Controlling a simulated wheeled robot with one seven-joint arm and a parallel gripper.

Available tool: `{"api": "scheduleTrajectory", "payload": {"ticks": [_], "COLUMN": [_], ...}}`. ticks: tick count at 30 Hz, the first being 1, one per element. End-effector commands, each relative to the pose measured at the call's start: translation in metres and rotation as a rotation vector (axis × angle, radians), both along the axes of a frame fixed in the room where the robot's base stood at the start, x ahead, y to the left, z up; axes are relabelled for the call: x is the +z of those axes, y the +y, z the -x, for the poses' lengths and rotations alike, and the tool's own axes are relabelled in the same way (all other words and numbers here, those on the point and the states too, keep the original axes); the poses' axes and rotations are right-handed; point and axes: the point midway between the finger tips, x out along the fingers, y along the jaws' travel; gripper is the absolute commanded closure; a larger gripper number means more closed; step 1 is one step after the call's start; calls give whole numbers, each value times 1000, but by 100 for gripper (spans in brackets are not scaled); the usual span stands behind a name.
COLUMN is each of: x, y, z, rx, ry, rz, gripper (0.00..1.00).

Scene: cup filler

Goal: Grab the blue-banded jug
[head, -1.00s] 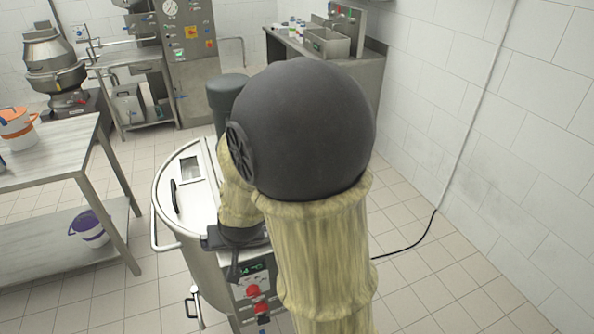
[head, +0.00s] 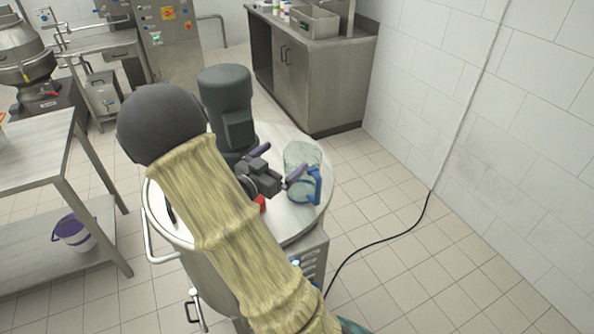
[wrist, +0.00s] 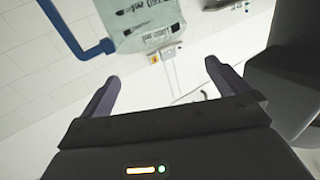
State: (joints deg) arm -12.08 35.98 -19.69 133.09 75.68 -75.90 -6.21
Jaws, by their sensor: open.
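The jug (head: 299,158) is clear and pale green, with a blue handle (head: 315,183) on its right side. It stands on the round metal lid of the vat (head: 300,218), near the lid's right edge. In the wrist view the jug (wrist: 148,22) shows at the top, cut off by the frame, with printed marks and its blue handle at left. My gripper (head: 285,160) is open, just left of the jug, with its two fingers pointing toward it. In the wrist view the space between the fingers (wrist: 161,75) is empty. I cannot make out a separate blue band.
A dark grey motor housing (head: 228,110) rises from the lid just behind my gripper. A steel table (head: 40,150) with a purple-banded bucket (head: 76,232) on its lower shelf stands at left. A sink cabinet (head: 310,85) is behind. Floor at right is clear except for a black cable.

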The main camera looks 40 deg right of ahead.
Motion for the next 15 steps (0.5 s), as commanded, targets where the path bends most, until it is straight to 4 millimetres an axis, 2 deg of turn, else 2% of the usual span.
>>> {"api": "scheduleTrajectory", "payload": {"ticks": [8,15], "x": [-5,-34], "y": [-2,0], "z": [1,0], "rx": [-2,3], "ry": [2,5], "rz": [-3,-4], "gripper": [0,0]}}
